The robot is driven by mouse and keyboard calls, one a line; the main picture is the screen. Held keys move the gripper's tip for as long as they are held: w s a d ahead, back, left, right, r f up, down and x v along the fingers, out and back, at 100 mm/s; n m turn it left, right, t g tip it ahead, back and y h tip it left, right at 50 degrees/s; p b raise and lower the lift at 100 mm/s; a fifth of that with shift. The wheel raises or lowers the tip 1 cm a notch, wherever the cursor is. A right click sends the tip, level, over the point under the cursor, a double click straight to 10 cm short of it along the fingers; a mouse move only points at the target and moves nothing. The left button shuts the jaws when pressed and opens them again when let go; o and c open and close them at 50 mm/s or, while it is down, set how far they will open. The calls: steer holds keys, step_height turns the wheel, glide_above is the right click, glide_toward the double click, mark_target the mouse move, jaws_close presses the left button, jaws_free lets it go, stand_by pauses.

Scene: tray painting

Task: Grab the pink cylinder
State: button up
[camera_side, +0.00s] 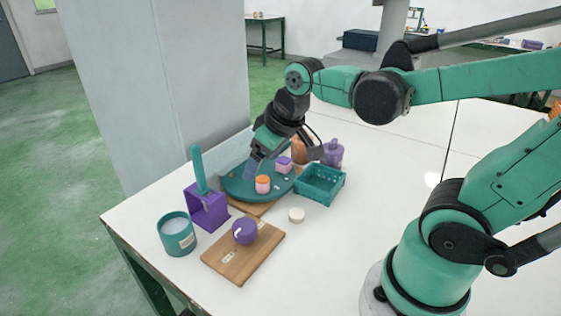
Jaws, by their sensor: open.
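A small cylinder (263,185) with an orange upper part and a pinkish lower part stands upright on the round teal tray (235,190). A pink and purple block (284,165) is also on the tray, behind and to the right of the cylinder. My gripper (251,170) reaches down over the tray, just behind and left of the cylinder. It is open, and I see nothing held in it. The gap between its fingers is hard to make out at this size. I cannot tell whether a finger touches the tray.
A teal crate (321,195) stands right of the tray, with purple (333,153) and orange (300,150) containers behind. At left are a purple holder (206,208) and teal cup (177,236). In front are a wooden board (225,262), purple ball (245,230) and white disc (296,215).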

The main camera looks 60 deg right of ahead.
mark_target(263, 178)
steer(key=w+d+f+g, duration=0.1)
steer(key=d, duration=0.1)
steer(key=w+d+f+n+g, duration=0.1)
steer(key=w+f, duration=0.1)
steer(key=w+d+f+g, duration=0.1)
steer(key=d, duration=0.1)
steer(key=shift+w+d+f+g, duration=0.15)
steer(key=shift+d+g, duration=0.15)
steer(key=shift+d, duration=0.05)
steer(key=shift+d+f+n, duration=0.2)
steer(key=shift+f+n, duration=0.05)
steer(key=shift+n, duration=0.05)
steer(key=shift+w+f, duration=0.2)
steer(key=shift+f, duration=1.2)
steer(key=shift+w+f, duration=0.2)
steer(key=shift+f, duration=1.2)
jaws_close()
